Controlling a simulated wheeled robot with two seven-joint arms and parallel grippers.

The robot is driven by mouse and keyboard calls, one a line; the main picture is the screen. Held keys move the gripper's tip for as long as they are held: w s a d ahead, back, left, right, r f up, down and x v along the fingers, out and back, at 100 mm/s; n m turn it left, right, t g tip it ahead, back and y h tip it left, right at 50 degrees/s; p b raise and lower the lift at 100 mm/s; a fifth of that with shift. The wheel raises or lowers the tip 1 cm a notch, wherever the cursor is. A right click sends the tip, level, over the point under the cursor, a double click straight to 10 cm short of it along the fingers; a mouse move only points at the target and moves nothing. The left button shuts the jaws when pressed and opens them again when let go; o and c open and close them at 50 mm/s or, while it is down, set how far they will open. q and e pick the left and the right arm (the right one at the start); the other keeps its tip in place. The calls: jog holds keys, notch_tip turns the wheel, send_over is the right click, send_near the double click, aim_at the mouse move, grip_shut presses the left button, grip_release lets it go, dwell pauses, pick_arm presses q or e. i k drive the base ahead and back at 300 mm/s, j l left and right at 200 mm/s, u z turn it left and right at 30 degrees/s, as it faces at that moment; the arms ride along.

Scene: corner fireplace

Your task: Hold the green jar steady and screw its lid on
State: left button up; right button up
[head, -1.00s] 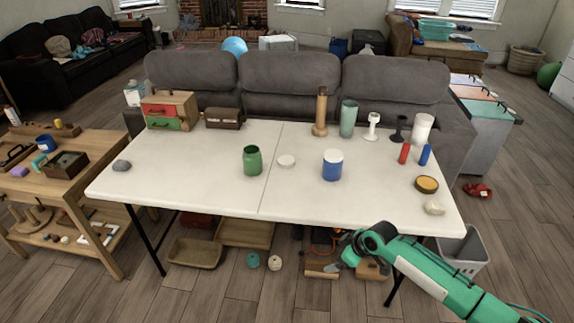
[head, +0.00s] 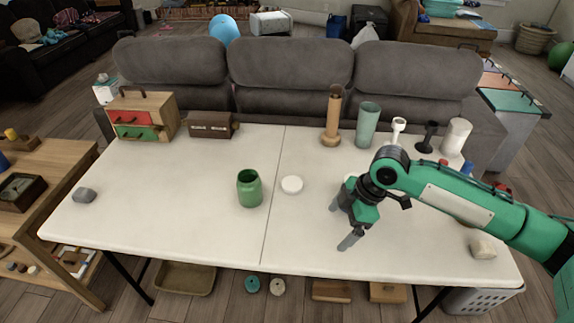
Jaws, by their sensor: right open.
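The green jar (head: 249,188) stands upright and open-topped on the white table, left of the table's centre seam. A round white lid (head: 292,184) lies flat on the table just right of the jar, apart from it. My right gripper (head: 341,224) is open and empty above the table, right of the lid, with its fingers pointing down and to the left. It hides most of the blue jar with the white lid behind it. My left gripper is not in view.
A wooden drawer box (head: 142,115) and a brown box (head: 209,125) stand at the back left. A wooden cylinder (head: 333,115), a teal cup (head: 368,125) and a white cylinder (head: 456,136) stand at the back. A grey stone (head: 84,195) lies left. The front left is clear.

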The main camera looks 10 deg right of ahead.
aim_at(249, 188)
jog(key=i, duration=0.9)
